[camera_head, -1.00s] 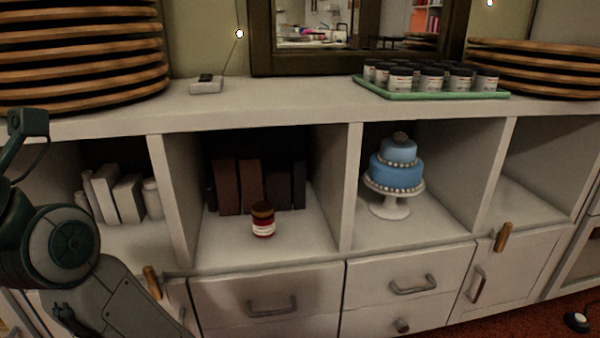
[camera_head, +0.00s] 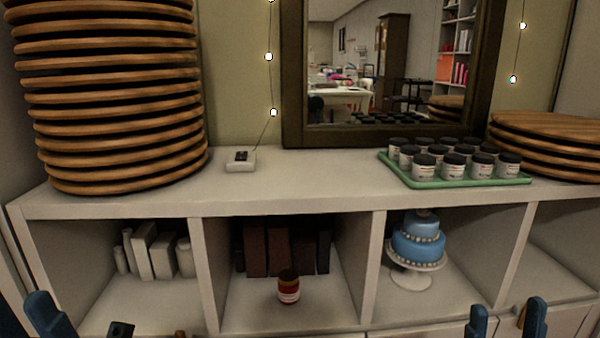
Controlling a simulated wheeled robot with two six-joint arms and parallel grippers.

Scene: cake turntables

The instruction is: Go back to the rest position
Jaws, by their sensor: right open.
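My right gripper (camera_head: 506,320) shows at the bottom right edge as two blue fingers standing apart, with nothing between them. It is in front of the lower cabinet, below the cake compartment. At the bottom left corner, blue parts of my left gripper (camera_head: 45,316) show, cut off by the frame edge, so its opening is unclear. A blue tiered cake (camera_head: 418,246) stands on a white cake stand (camera_head: 411,279) in a shelf compartment. A dark red jar with a pale label (camera_head: 288,287) stands upright in the compartment to its left.
The white shelf unit (camera_head: 310,177) spans the view. On top are stacked wooden turntables (camera_head: 115,110) at left, a small white box (camera_head: 241,160), a green tray (camera_head: 455,184) of lidded jars, and another wooden stack (camera_head: 550,145) at right. A framed mirror (camera_head: 293,80) stands behind.

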